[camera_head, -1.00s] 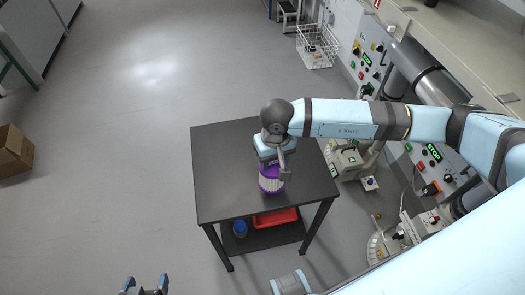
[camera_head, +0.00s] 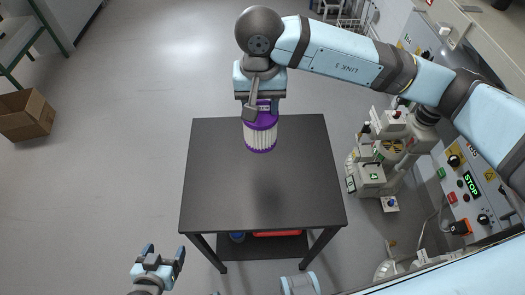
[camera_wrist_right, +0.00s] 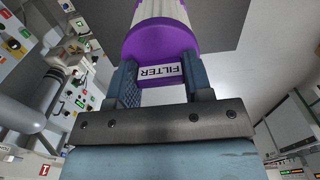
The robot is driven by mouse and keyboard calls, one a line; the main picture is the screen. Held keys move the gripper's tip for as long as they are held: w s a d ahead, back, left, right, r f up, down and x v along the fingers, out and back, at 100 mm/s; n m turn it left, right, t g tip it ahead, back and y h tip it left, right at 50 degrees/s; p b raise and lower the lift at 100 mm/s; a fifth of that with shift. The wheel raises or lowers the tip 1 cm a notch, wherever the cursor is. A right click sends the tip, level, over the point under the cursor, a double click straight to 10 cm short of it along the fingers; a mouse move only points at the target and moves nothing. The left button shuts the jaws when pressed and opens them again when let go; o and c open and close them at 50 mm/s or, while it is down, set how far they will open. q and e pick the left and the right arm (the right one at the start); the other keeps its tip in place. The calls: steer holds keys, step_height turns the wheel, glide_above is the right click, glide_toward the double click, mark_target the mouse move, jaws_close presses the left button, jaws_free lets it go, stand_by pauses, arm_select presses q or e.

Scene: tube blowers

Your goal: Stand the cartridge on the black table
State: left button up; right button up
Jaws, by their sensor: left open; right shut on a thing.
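The cartridge (camera_head: 262,135) is a white pleated cylinder with purple end caps. It hangs upright in the head view, held above the black table (camera_head: 225,200), with a faint shadow on the tabletop below it. My right gripper (camera_head: 262,103) is above the cartridge and shut on its top handle. In the right wrist view the two fingers clasp the cartridge (camera_wrist_right: 160,40) at a purple handle with a white "FILTER" label. My left gripper (camera_head: 162,254) is open and empty, off the table's front left corner.
The tabletop is otherwise bare. A red tray (camera_head: 280,234) and a blue item (camera_head: 237,237) sit on the lower shelf. A white machine (camera_head: 385,160) and control panels (camera_head: 470,190) stand to the right. A cardboard box (camera_head: 27,115) lies on the floor at left.

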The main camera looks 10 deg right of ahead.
step_height(320, 180, down, 17)
steer(key=p, duration=0.1)
steer(key=shift+r, duration=0.15)
steer(key=o, duration=1.3)
steer(key=shift+d+r, duration=0.1)
steer(key=shift+r+p, duration=0.1)
steer(key=shift+p, duration=0.2)
